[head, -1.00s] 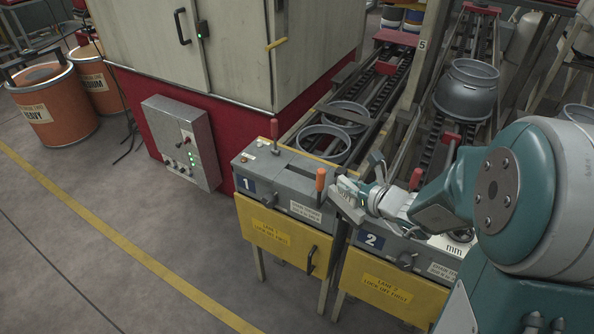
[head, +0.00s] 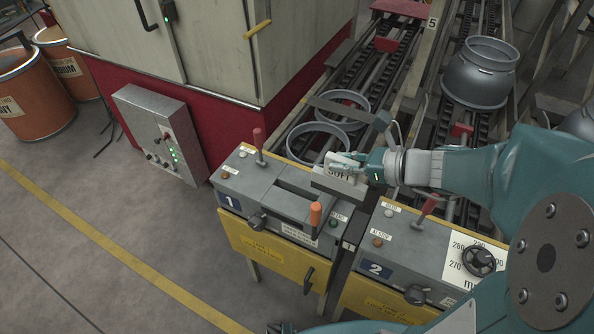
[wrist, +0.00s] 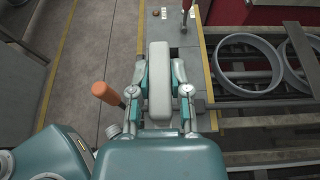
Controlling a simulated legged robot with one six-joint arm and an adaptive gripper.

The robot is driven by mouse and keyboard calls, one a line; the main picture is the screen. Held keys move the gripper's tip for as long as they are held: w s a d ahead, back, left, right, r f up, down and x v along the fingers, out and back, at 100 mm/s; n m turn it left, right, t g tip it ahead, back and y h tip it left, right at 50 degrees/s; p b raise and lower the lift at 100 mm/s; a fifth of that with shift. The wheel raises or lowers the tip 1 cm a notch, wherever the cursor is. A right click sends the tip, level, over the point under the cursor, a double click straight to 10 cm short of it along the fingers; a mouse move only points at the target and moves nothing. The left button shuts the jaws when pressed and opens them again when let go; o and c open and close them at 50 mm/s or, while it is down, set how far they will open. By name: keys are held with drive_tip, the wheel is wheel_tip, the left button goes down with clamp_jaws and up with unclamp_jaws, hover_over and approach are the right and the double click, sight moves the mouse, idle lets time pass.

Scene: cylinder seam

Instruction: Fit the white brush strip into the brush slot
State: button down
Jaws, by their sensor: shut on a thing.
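My gripper (head: 347,166) is shut on a pale block marked "SOFT", which I take to be the white brush strip (head: 337,183). It is held near the back right of station 1, apparently above the housing. In the wrist view the brush strip (wrist: 159,75) lies lengthwise between both fingers of my gripper (wrist: 159,88). A long dark opening in the top of station 1, apparently the brush slot (head: 290,183), lies left of the held strip in the head view. In the wrist view the strip hides most of what is below it.
An orange-handled lever (head: 315,214) stands at station 1's front right, and a red-handled lever (head: 258,139) at its back left. Station 2 (head: 398,247) is to the right. Grey rings (head: 318,144) lie on the lane behind.

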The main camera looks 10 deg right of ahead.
drive_tip(key=w+a+f, duration=0.8)
drive_tip(key=w+f, duration=0.1)
drive_tip(key=f, duration=0.3)
drive_tip(key=shift+a, duration=0.15)
drive_tip(key=shift+f, duration=0.15)
drive_tip(key=shift+f, duration=0.3)
drive_tip(key=shift+f, duration=0.15)
drive_tip(key=c, duration=0.6)
unclamp_jaws()
